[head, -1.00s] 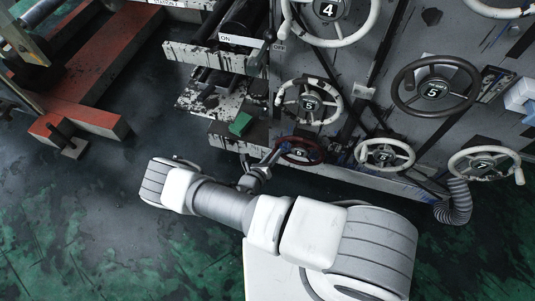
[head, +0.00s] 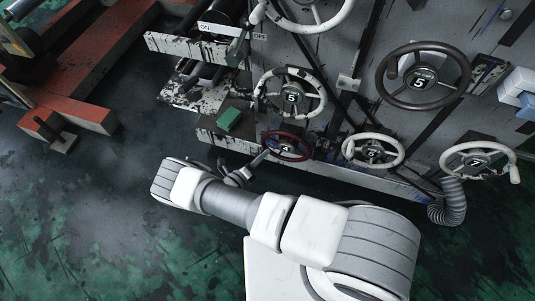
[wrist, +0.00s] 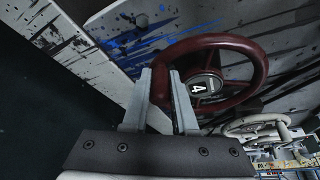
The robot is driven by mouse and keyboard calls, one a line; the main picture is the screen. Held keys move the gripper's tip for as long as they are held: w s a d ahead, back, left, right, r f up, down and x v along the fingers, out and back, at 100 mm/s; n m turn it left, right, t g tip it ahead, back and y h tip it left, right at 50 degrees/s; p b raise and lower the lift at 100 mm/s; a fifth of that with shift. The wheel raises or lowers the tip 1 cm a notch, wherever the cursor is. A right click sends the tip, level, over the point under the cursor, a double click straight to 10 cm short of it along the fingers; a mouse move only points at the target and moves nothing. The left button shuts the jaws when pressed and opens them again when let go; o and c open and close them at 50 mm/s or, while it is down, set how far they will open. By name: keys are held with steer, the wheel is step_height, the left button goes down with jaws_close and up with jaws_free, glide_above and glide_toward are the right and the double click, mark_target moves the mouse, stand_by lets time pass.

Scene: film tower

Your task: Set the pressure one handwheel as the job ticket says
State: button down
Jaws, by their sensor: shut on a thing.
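A small dark red handwheel (head: 287,148) sits low on the left of the machine panel in the head view. In the wrist view the red handwheel (wrist: 261,70) fills the upper middle, and its hub plate shows a sideways figure that looks like 4. My gripper (wrist: 160,88) is shut on the left part of its rim, with one finger on each side. In the head view my gripper (head: 258,160) reaches the wheel's left edge and is small. I cannot read which wheel is pressure one. No job ticket is readable.
A white-black handwheel (head: 291,96) is just above, a white handwheel (head: 373,151) just right, and another white one (head: 477,162) farther right. A larger dark handwheel (head: 422,80) is up right. A green block (head: 228,119) lies on a ledge left of the wheel. Open floor lies left.

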steer(key=shift+s+f, duration=0.1)
steer(key=shift+f, duration=0.15)
steer(key=shift+n, duration=0.3)
steer(key=c, duration=0.7)
jaws_free()
steer(key=shift+d, duration=0.1)
steer(key=p+v, duration=0.2)
steer(key=v, duration=1.5)
steer(key=shift+a, duration=0.25)
steer(key=shift+s+f, duration=0.1)
